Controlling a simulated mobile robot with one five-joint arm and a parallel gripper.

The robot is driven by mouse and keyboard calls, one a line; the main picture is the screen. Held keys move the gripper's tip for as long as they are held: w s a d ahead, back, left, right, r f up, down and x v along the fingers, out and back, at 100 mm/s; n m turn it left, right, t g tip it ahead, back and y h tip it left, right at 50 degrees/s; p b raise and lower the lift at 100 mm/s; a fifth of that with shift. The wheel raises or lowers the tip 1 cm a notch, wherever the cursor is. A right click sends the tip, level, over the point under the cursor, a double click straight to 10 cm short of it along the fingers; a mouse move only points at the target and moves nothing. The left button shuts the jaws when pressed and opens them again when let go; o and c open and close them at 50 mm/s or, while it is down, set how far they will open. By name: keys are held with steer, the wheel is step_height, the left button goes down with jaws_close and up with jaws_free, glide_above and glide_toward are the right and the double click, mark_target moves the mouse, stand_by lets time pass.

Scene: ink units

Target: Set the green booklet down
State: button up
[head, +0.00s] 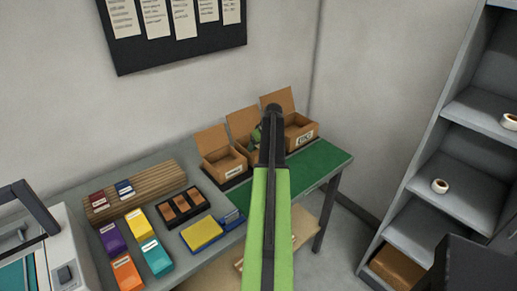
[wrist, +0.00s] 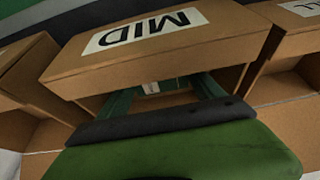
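My gripper (wrist: 165,92) reaches down into the middle cardboard box (wrist: 75,66), whose front label reads MID. In the wrist view its two dark green fingers stand apart inside the box. Between them a small dark green piece with a whitish label (wrist: 150,87) shows, perhaps the green booklet. I cannot tell whether the fingers touch it or it lies on the box floor. In the head view my arm hides most of the middle box (head: 241,120), and only a bit of green shows beside the arm tip.
Open-lidded boxes stand on either side, a left one (head: 222,165) and a right one (head: 300,132). A green mat (head: 318,167) covers the table's right end. A slatted rack (head: 150,184), a dark tray (head: 162,222) and several coloured booklets are at left. Grey shelves (head: 440,165) stand right.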

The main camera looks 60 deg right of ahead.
steer(key=o, duration=0.4)
steer(key=shift+r, duration=0.15)
steer(key=p+v, duration=1.1)
steer(key=v, duration=0.1)
